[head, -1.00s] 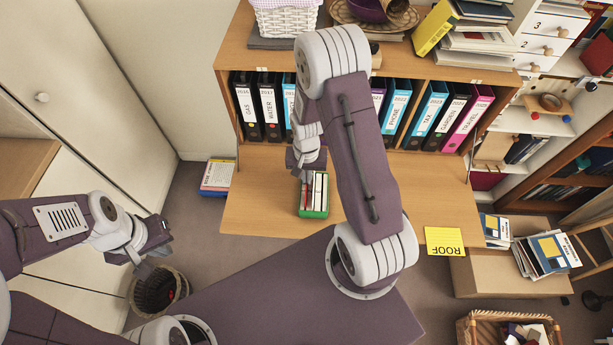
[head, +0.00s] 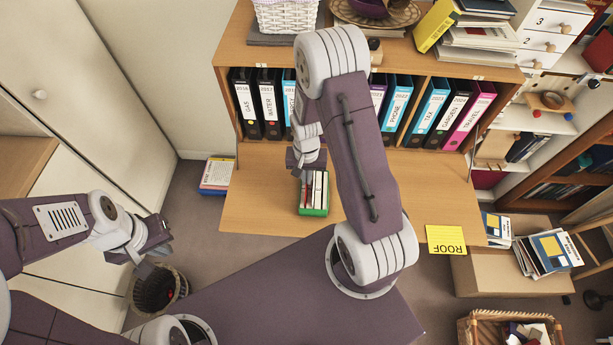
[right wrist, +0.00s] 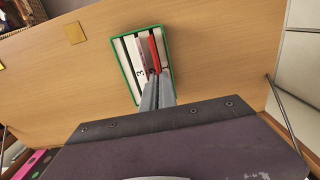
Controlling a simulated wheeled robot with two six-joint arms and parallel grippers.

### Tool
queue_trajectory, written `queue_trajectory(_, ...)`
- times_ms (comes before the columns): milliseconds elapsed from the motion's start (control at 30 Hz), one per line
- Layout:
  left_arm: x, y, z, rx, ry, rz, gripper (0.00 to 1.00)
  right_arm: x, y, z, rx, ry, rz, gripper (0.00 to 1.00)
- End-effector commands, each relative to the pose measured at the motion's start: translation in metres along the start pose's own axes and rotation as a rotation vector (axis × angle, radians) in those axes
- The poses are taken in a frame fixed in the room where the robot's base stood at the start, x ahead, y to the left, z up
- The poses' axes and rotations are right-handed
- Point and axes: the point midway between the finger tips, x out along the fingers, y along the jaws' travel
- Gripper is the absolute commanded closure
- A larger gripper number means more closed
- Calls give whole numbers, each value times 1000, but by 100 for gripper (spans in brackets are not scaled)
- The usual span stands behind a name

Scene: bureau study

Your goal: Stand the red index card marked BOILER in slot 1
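The red index card (right wrist: 154,50) stands on edge inside a green-rimmed box (right wrist: 114,62) with white dividers; its marking is not readable. In the head view the box (head: 314,211) sits on the wooden desk flap. A 3 shows on a divider (right wrist: 139,72) beside the card; I cannot tell which slot the card is in. My right gripper (right wrist: 160,76) is shut on the card's upper edge, directly over the box. In the head view it (head: 307,174) is partly hidden by my arm. My left gripper (head: 146,268) hangs at the left, away from the box; its opening is unclear.
A yellow ROOF card (head: 445,239) lies at the flap's front right. Binders (head: 430,113) line the shelf behind. A bin (head: 158,290) stands below my left gripper. A stack of papers (head: 217,174) is left of the flap. The flap around the box is mostly clear.

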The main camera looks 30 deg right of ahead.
Motion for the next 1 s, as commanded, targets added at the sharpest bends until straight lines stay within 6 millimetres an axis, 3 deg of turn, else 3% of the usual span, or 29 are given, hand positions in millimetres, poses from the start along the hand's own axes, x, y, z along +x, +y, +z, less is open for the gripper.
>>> queue_trajectory(1000, 12, 0, 1, 0, 0, 0, 100, 16, 0, 0, 0, 0, 0, 100)
